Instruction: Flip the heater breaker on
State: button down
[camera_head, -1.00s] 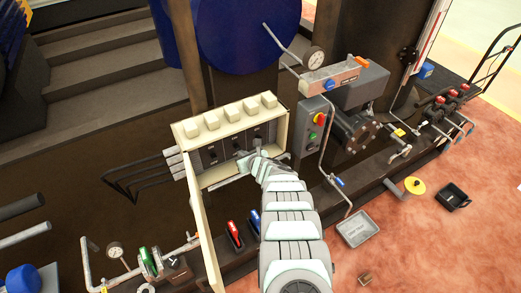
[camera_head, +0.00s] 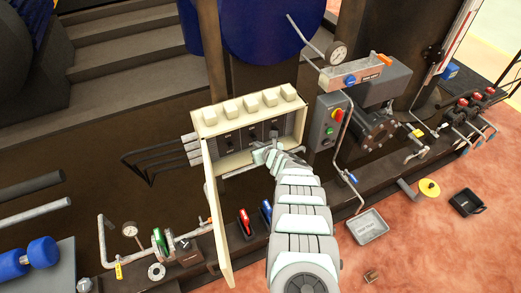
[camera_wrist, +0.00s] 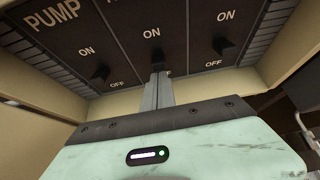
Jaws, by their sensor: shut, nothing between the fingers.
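The breaker box (camera_head: 203,130) is a cream cabinet with its door (camera_head: 217,225) hanging open. Several dark breakers sit inside. In the wrist view, the pump breaker switch (camera_wrist: 100,73) is at left, a middle switch (camera_wrist: 157,58) is straight ahead of my fingertips, and another switch (camera_wrist: 219,47) is at right. ON is printed above each switch. OFF is readable by the left and right ones. The middle breaker's name is not readable, so I cannot tell which is the heater. My gripper (camera_wrist: 158,78) is shut and empty, just below the middle switch; contact is unclear. In the head view, my gripper (camera_head: 260,156) is at the box's lower opening.
The open door stands left of my arm. A grey control box (camera_head: 326,122) with buttons and a pipe (camera_head: 345,150) stand close on the right. Red (camera_head: 245,222) and blue (camera_head: 266,212) handles lie below. A grey tray (camera_head: 368,227) is on the floor.

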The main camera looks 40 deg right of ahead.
notch_tip(320, 180, down, 4)
jog(key=s+b, duration=0.1)
jog(key=b, duration=0.1)
jog(key=r+p+v, duration=0.1)
jog(key=p+v, duration=0.6)
jog(key=v, duration=0.3)
jog(key=shift+w+r+p, duration=0.2)
jog(key=shift+r+p, duration=0.05)
jog(key=shift+p, duration=0.05)
